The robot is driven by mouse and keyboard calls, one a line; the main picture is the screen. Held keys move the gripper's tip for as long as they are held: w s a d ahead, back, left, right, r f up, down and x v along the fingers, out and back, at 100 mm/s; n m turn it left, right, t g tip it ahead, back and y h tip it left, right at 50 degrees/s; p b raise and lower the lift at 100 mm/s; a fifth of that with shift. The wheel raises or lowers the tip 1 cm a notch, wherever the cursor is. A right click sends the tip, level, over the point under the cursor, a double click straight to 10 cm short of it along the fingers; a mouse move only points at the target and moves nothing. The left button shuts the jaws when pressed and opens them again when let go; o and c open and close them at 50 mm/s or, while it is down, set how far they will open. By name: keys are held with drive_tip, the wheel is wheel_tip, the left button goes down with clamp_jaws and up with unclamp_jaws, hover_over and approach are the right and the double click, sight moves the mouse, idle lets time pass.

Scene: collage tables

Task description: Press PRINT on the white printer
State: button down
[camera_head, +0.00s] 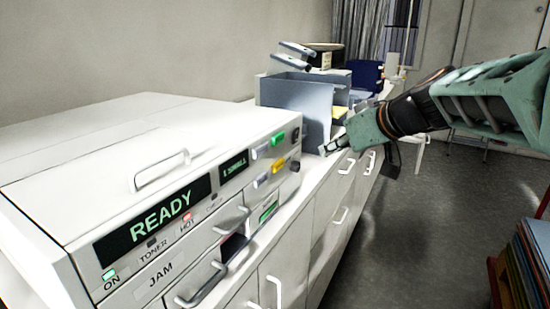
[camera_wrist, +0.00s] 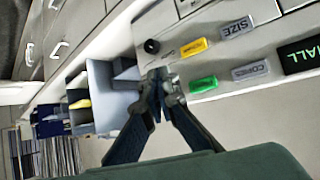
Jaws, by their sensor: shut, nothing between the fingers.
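The white printer (camera_head: 120,150) fills the left of the head view; its display reads READY, and the ON and HOT lights are lit. Its front panel has a green button (camera_head: 278,138) and a yellow button (camera_head: 278,166). In the wrist view the green button (camera_wrist: 203,84) and yellow button (camera_wrist: 194,47) sit beside grey COPIES and SIZE keys; I cannot read the green and yellow labels. My gripper (camera_head: 328,149) is shut and empty, to the right of the panel in the head view. In the wrist view my gripper (camera_wrist: 161,78) appears just left of the green button, covering a bit of panel.
A grey-blue open box (camera_head: 295,100) stands on the counter beyond the printer, close to my gripper. Printer handles (camera_head: 160,170) stick out from the top and front. White drawers (camera_head: 325,205) run below the counter. Open floor (camera_head: 410,230) lies to the right.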

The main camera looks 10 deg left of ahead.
sight(278, 139)
drive_tip(key=shift+r, duration=0.2)
drive_tip(key=w+a+p, duration=0.3)
drive_tip(key=a+p, duration=0.1)
drive_tip(key=a, duration=0.4)
drive_tip(key=shift+f, duration=0.15)
drive_tip(key=shift+a, duration=0.15)
idle(1.4)
drive_tip(key=shift+w+a, duration=0.15)
drive_tip(key=shift+a, duration=0.2)
drive_tip(key=shift+w+a, duration=0.15)
drive_tip(key=shift+a, duration=0.3)
idle(0.6)
drive_tip(key=shift+b, duration=0.3)
drive_tip(key=shift+s+d+b, duration=0.3)
drive_tip(key=shift+d+b, duration=0.45)
drive_tip(key=shift+d, duration=0.1)
